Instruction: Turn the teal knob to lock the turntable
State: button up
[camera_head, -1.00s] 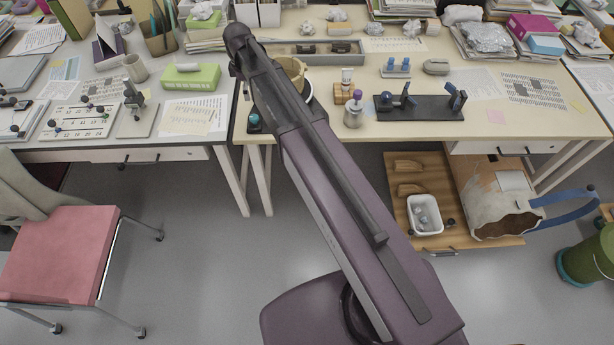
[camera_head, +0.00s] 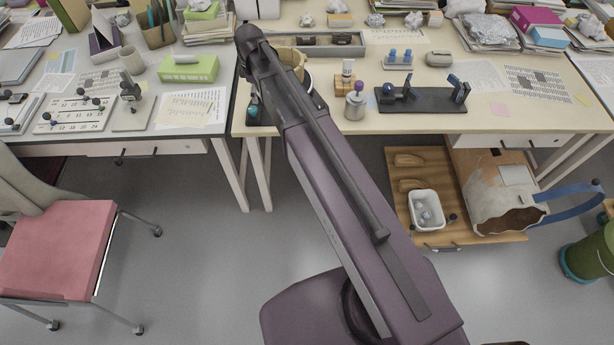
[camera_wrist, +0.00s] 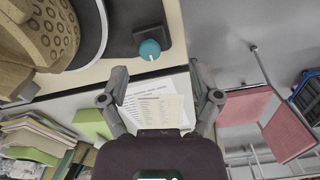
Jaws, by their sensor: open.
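The teal knob (camera_wrist: 150,50) sits on a dark block beside the turntable (camera_wrist: 85,55) in the wrist view. It also shows partly in the head view (camera_head: 253,111), at the table's front left corner, beside my arm. A tan, ring-patterned vessel (camera_wrist: 45,30) stands on the turntable; in the head view, my arm partly covers the vessel (camera_head: 297,62). My gripper (camera_wrist: 158,78) is open and empty. Its fingers are spread on either side below the knob in the picture, apart from it. My gripper's fingers are not visible in the head view.
A purple-topped bottle (camera_head: 355,103) and a dark stand (camera_head: 425,98) are right of the vessel. A neighbouring table on the left holds a green box (camera_head: 188,70) and papers. A pink chair (camera_head: 58,245) stands below it on open floor.

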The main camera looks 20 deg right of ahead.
jog(key=s+d+f+m+b, duration=0.5)
jog(key=s+f+b, duration=0.4)
jog(key=f+b, duration=0.2)
jog(key=s+d+f+m+b, duration=0.5)
jog(key=s+f+m+b, duration=0.2)
jog(key=s+f+b, duration=0.2)
jog(key=shift+s+f+m+b, duration=0.3)
jog(key=shift+f+b, duration=1.1)
jog(key=shift+f, duration=0.3)
jog(key=shift+d, duration=0.1)
notch_tip(320, 180, up, 25)
jog(key=p, duration=2.5)
jog(key=shift+r, duration=0.15)
